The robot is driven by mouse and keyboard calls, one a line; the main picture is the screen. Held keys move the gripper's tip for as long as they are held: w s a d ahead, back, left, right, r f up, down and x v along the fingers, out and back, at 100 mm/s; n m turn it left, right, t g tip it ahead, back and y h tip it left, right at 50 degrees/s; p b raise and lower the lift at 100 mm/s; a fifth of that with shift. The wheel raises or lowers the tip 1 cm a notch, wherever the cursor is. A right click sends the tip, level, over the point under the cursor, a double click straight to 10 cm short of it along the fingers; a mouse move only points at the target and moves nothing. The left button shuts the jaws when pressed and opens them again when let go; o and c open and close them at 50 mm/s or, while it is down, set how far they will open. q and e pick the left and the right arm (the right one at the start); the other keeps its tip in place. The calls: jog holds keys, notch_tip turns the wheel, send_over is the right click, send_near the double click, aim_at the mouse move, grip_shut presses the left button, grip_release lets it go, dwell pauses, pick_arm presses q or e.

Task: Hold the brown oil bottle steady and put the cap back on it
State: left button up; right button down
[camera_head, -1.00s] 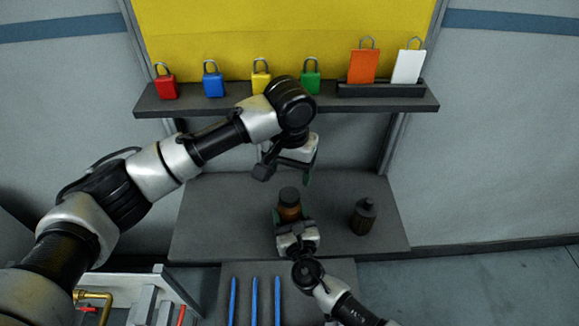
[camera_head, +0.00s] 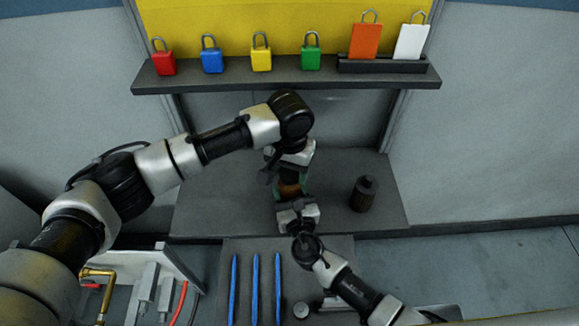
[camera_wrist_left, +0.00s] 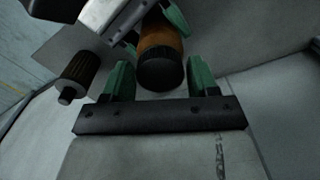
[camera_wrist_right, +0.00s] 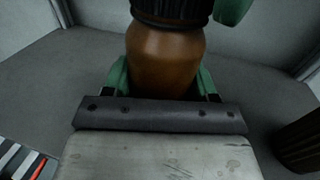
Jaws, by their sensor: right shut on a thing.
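The brown oil bottle (camera_head: 289,190) stands upright on the grey shelf, partly hidden by my grippers in the head view. My right gripper (camera_wrist_right: 165,85) is shut around its body in the right wrist view. The black ribbed cap (camera_wrist_right: 172,10) is at the bottle's top; whether it is fully seated cannot be told. In the left wrist view the cap (camera_wrist_left: 160,76) faces my left gripper (camera_wrist_left: 160,82). Its green fingers are apart, with a gap on both sides of the cap. The left gripper (camera_head: 284,175) is above the bottle in the head view.
A dark ribbed container (camera_head: 363,194) stands right of the bottle. Several padlocks, such as the green one (camera_head: 311,52), and two tags sit on the upper ledge (camera_head: 230,82). Blue sticks (camera_head: 255,290) lie in front. The shelf's right end is clear.

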pick_arm(q)
jog(key=c, duration=0.7)
jog(key=m, duration=0.5)
jog(key=o, duration=1.1)
notch_tip(320, 180, up, 12)
pick_arm(e)
jog(key=shift+c, duration=1.2)
grip_release()
